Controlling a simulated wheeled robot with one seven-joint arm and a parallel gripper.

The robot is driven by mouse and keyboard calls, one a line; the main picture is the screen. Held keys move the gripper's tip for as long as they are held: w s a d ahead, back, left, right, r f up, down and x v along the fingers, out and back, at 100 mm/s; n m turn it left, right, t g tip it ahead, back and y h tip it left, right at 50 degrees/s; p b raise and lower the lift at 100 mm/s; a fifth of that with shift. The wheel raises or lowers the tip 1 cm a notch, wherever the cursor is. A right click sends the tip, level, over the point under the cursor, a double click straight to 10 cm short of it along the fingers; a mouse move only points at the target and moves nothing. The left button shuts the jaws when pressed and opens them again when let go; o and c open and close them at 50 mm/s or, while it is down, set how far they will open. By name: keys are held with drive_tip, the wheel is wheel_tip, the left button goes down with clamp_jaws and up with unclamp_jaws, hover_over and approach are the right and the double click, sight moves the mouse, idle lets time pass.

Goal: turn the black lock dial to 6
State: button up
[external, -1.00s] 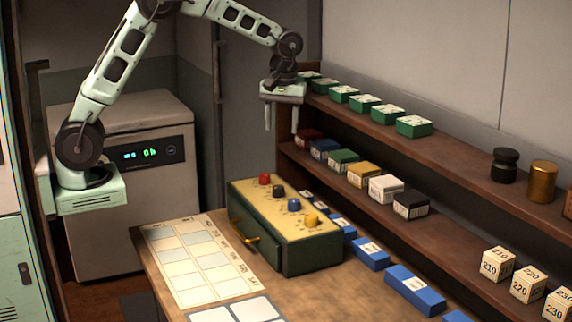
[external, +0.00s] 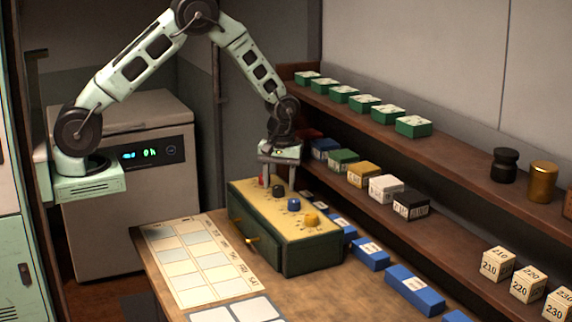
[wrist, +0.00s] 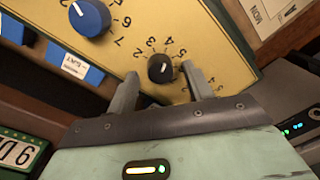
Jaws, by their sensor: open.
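The black lock dial (external: 278,191) sits on the tan top panel of a green box (external: 300,247), between the red and blue dials. In the wrist view the black dial (wrist: 160,69) shows a small white pointer mark, with printed numbers around it; I cannot tell exactly which number it points at. My gripper (external: 279,180) is right above the dial, pointing down. In the wrist view my gripper (wrist: 160,75) is open, one finger on each side of the dial. No contact with the dial is visible.
A blue dial (wrist: 90,17) and a yellow dial (external: 311,220) share the panel. The red dial (external: 263,181) is partly hidden by a finger. Shelves with small boxes (external: 385,188) stand close on the right. A chart (external: 205,262) lies on the table to the left.

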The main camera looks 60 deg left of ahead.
drive_tip(key=shift+f, duration=0.4)
drive_tip(key=c, duration=1)
drive_tip(key=shift+o, duration=0.2)
